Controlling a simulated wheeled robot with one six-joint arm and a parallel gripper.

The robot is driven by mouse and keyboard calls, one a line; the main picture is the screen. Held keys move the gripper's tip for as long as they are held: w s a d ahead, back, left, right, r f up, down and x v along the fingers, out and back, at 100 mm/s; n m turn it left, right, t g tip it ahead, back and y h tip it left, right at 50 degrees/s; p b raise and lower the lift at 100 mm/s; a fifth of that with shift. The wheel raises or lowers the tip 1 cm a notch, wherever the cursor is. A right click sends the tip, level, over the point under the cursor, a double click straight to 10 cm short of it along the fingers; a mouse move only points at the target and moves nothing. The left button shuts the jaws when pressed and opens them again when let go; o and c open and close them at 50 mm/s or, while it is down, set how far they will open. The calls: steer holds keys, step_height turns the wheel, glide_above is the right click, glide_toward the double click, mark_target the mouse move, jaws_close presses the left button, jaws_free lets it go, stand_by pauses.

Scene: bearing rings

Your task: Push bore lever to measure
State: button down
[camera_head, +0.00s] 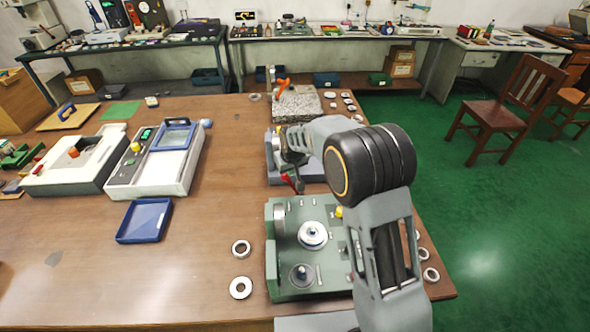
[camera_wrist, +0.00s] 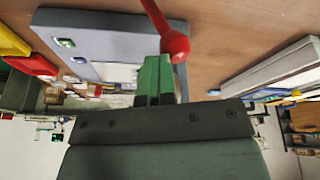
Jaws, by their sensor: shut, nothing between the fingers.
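The red bore lever (camera_head: 291,182) shows in the head view at the front left of a blue-grey gauge (camera_head: 312,172), partly hidden behind my arm. In the wrist view its round red knob (camera_wrist: 176,46) is large and close, on a red rod running up out of the frame. My gripper (camera_wrist: 154,62) is shut and empty, its green fingers right beside the knob's left side. Whether they touch cannot be told. The gauge's grey body (camera_wrist: 105,40) lies behind the fingers in the wrist view. In the head view my arm hides much of the gauge and the fingertips.
A green fixture (camera_head: 283,283) carrying a ring (camera_head: 313,235) stands nearer me. Two loose rings (camera_head: 241,287) lie to its left, others at the right table edge. A granite block (camera_head: 297,104) stands behind the gauge. A blue tray (camera_head: 145,220) lies left; the table between is clear.

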steer(key=shift+a, duration=0.4)
stand_by(0.3)
steer(key=shift+s+r, duration=0.1)
steer(key=shift+r, duration=0.3)
steer(key=b+v, duration=0.1)
steer(key=v, duration=1.2)
steer(key=shift+d+b, duration=0.35)
steer(key=shift+b, duration=0.05)
